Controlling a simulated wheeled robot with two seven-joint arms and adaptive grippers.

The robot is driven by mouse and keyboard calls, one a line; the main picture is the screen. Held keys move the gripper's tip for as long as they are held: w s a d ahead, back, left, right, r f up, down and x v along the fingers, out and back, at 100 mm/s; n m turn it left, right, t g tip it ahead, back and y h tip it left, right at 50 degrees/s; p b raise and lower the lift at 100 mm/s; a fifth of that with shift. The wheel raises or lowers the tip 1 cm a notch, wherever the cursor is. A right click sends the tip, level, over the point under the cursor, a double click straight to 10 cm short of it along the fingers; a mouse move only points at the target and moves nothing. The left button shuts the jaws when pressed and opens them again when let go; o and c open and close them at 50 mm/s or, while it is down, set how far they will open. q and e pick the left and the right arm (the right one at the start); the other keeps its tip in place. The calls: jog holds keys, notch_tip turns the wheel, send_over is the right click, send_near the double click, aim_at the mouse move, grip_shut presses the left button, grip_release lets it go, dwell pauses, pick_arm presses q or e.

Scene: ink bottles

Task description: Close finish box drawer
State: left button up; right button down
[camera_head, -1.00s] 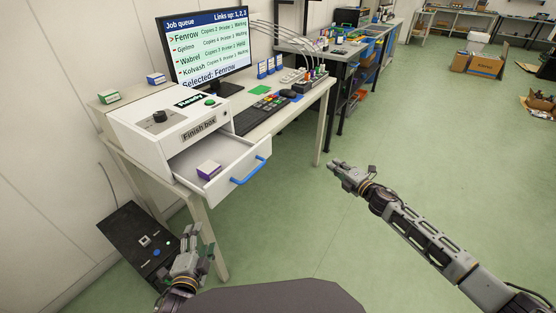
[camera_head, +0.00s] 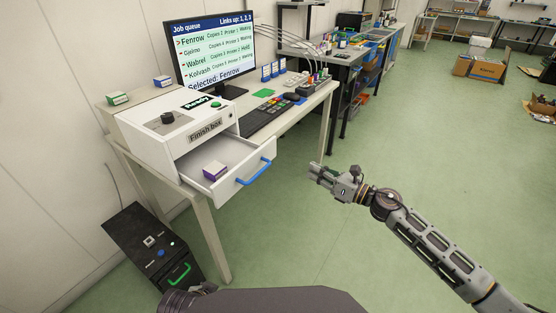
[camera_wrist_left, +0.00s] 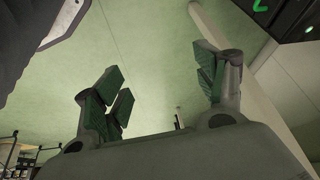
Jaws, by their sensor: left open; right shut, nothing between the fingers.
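The white finish box (camera_head: 176,133) stands on the table with its drawer (camera_head: 222,176) pulled out toward me. A small purple and white box (camera_head: 214,171) lies in the drawer. The drawer front has a blue handle (camera_head: 254,172). My right gripper (camera_head: 313,171) is shut and empty, to the right of the handle and apart from it. My left gripper (camera_wrist_left: 160,85) is open and empty in the left wrist view, with floor behind its fingers. In the head view only a piece of my left arm shows at the bottom edge.
A black cabinet (camera_head: 150,250) with a green handle stands on the floor left of the table. A monitor (camera_head: 212,52), keyboard (camera_head: 262,118) and small boxes are on the table.

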pick_arm(q)
jog(key=s+n+g, duration=0.1)
jog(key=s, duration=0.1)
jog(key=s+f+n+g, duration=0.1)
jog(key=shift+s+a+f, duration=0.15)
jog(key=shift+s, duration=0.2)
pick_arm(e)
jog(key=n, duration=0.2)
jog(key=s+n, duration=0.1)
jog(key=n, duration=0.1)
jog(key=shift+a+f+g, duration=0.15)
jog(key=shift+a+g, duration=0.2)
jog(key=shift+g, duration=0.05)
jog(key=shift+w+a, duration=0.15)
send_near(270, 156)
jog(key=shift+x, duration=3.05)
pick_arm(q)
jog(key=shift+s+r, duration=0.1)
jog(key=shift+r, duration=0.1)
pick_arm(e)
jog(key=shift+w+a, duration=0.25)
jog(key=shift+a, duration=0.15)
pick_arm(q)
jog(key=shift+w+r, duration=0.1)
jog(key=shift+w, duration=0.1)
